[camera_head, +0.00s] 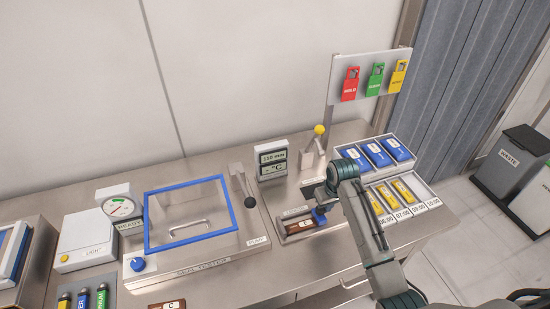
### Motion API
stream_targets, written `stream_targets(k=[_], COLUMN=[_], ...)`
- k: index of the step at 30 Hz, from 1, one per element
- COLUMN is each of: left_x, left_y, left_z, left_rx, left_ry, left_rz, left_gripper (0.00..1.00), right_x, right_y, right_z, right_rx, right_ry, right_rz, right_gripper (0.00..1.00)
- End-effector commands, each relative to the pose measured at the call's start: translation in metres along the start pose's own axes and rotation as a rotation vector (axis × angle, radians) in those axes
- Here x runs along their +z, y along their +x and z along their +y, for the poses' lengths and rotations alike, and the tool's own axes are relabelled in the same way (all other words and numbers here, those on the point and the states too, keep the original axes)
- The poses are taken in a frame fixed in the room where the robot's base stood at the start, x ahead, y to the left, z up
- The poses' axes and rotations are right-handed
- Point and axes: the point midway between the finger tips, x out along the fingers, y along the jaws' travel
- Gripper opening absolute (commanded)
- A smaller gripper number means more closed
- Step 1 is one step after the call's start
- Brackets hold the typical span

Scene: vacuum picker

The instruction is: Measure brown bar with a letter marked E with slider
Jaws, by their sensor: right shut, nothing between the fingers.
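A brown bar (300,227) lies in a small grey measuring fixture on the bench; its letter is too small to read. A blue slider piece (319,217) sits at the right end of the fixture, over or beside the bar. My right gripper (322,205) points down just above the blue slider, shut and empty; whether it touches the slider cannot be told. Another brown bar marked C (167,305) shows at the bottom edge. My left gripper is out of view.
A blue-framed tester box (190,248) stands left of the fixture. A lever with a yellow knob (319,130) and a small display (272,157) stand behind it. Blue packs (375,153) and yellow pieces (403,190) fill trays at the right, close to my right arm.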

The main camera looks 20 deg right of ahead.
Motion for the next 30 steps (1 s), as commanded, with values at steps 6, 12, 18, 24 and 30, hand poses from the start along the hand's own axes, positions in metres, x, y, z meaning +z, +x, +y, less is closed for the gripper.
stream_targets(k=[6,12,18,24,30], left_x=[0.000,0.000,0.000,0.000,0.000], left_y=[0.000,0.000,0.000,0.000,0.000], left_z=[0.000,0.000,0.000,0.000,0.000], left_rx=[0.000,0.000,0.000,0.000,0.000], left_ry=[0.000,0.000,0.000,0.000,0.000], left_rz=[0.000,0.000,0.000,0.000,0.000], left_gripper=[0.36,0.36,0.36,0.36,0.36], right_x=[0.001,0.001,0.000,-0.001,-0.003], right_y=[0.001,0.001,0.001,-0.003,-0.018], right_z=[-0.001,0.008,0.017,0.019,0.020], right_rx=[-0.008,-0.005,-0.002,-0.002,-0.001], right_ry=[-0.001,0.000,0.000,0.000,-0.001], right_rz=[-0.002,-0.002,-0.001,0.001,0.002], right_gripper=[0.00,0.00,0.00,0.00,0.00])
